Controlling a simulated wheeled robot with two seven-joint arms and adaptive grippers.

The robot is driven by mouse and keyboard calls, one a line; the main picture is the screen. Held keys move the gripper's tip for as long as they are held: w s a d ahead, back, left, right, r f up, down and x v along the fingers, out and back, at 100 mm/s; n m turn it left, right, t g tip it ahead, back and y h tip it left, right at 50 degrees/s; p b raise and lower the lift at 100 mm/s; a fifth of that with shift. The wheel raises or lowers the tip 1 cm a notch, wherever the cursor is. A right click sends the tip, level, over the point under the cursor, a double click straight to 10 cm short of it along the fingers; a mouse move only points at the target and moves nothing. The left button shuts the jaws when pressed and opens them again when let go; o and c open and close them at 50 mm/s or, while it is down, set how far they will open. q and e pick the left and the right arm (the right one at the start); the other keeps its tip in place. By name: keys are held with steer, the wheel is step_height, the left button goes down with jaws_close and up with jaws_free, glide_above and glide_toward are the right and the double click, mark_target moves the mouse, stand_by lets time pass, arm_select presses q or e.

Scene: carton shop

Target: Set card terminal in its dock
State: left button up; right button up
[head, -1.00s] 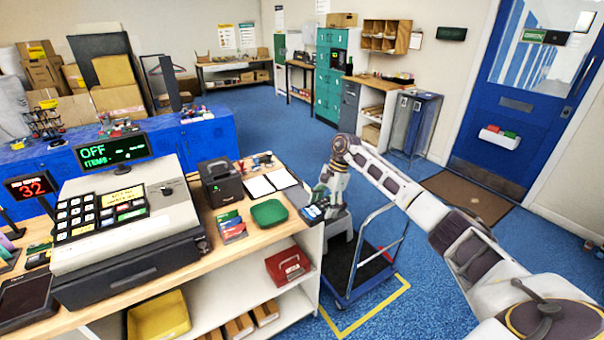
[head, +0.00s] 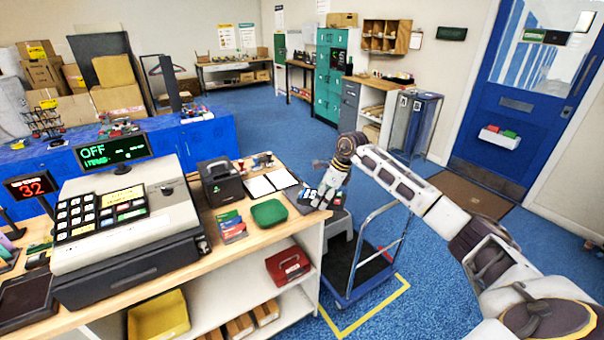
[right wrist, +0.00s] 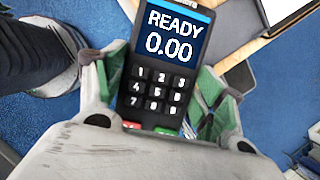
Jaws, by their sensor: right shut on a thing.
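The card terminal (right wrist: 167,60) is black, with a lit screen reading "READY 0.00" and a number keypad. It fills the middle of the right wrist view. My right gripper (right wrist: 165,90) is shut on it, with green-padded fingers on both sides and its lower edge partly covered. In the head view my right gripper (head: 324,196) is at the right end of the counter. A small dark shape with coloured spots shows by the fingertips. I cannot make out the dock or whether the terminal touches anything. My left gripper is not in view.
The counter holds a cash register (head: 130,225), a black box with a handle (head: 220,184), an open white-paged folder (head: 270,184), coloured leaflets (head: 232,227) and a green tray (head: 269,211). A hand trolley (head: 357,270) stands on the floor to the right.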

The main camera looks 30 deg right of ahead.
steer(key=m, duration=0.2)
steer(key=m+h, duration=0.1)
steer(key=m, duration=0.1)
steer(key=m+t, duration=0.1)
steer(key=m, duration=0.1)
steer(key=shift+w+r+h, duration=0.3)
steer(key=shift+h, duration=0.1)
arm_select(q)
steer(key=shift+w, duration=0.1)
arm_select(e)
steer(key=shift+w+m, duration=0.1)
steer(key=shift+m, duration=0.2)
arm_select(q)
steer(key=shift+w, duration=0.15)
arm_select(e)
steer(key=shift+w, duration=0.1)
